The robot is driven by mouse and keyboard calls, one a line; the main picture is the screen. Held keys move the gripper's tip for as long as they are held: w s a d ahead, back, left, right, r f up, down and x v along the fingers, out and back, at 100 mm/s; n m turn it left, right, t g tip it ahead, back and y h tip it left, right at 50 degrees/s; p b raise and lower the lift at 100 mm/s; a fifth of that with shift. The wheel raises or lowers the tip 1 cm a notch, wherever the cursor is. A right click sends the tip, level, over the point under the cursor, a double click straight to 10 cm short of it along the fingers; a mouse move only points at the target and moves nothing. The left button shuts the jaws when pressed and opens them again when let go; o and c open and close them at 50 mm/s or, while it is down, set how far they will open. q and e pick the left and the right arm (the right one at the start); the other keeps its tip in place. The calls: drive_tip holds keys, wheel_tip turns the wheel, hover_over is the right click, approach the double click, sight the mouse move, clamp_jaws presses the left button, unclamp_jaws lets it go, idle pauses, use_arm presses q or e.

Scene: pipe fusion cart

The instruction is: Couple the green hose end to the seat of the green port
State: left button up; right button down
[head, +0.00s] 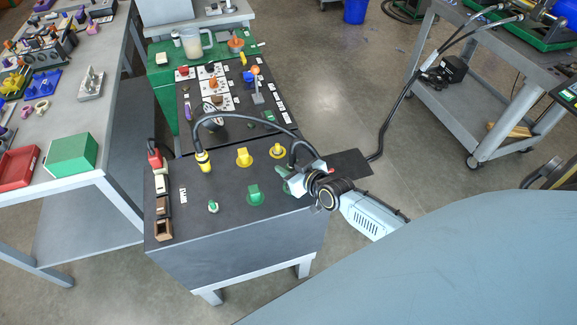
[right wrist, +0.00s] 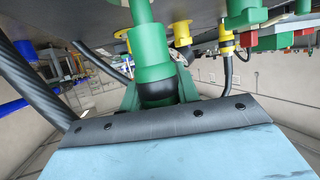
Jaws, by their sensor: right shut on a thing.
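The dark panel top (head: 225,225) of the cart carries a small green fitting with a pale top (head: 213,206) and a winged green fitting (head: 254,195). I cannot tell for sure which one is the green port's seat. My right gripper (head: 297,182) is at the panel's right edge, right of both. It is shut on the green hose end, a green collar (right wrist: 151,52) with a lighter green upper part and a black lower part in the right wrist view. The gripper hides much of it in the head view. Whether it touches the panel is unclear. My left gripper is not in view.
A yellow hose end (head: 203,161) stands on the panel, with a black hose (head: 248,118) arching toward my right gripper. Yellow fittings (head: 243,157) stand behind the green ones. The panel's front is clear.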

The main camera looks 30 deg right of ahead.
drive_tip(key=shift+f+b, duration=0.9)
drive_tip(key=shift+f, duration=0.2)
drive_tip(key=c, duration=0.9)
unclamp_jaws()
drive_tip(key=shift+c, duration=0.2)
drive_tip(key=p+v, duration=0.2)
drive_tip(key=v, duration=1.1)
drive_tip(key=shift+s, duration=0.25)
drive_tip(key=s+f+g+h+b, duration=0.1)
drive_tip(key=s+f+g+b, duration=0.35)
drive_tip(key=f, duration=1.25)
drive_tip(key=s+a+f+g+b, duration=0.2)
drive_tip(key=s+a+f+g, duration=0.1)
drive_tip(key=s+f, duration=0.9)
drive_tip(key=s+a+f+g+h+b, duration=0.1)
drive_tip(key=s+a+f+g+b, duration=0.1)
drive_tip(key=s+f, duration=1.1)
drive_tip(key=s+a+g, duration=0.1)
drive_tip(key=s+g, duration=0.1)
drive_tip(key=s, duration=0.2)
drive_tip(key=shift+n+g, duration=0.3)
drive_tip(key=shift+g, duration=0.05)
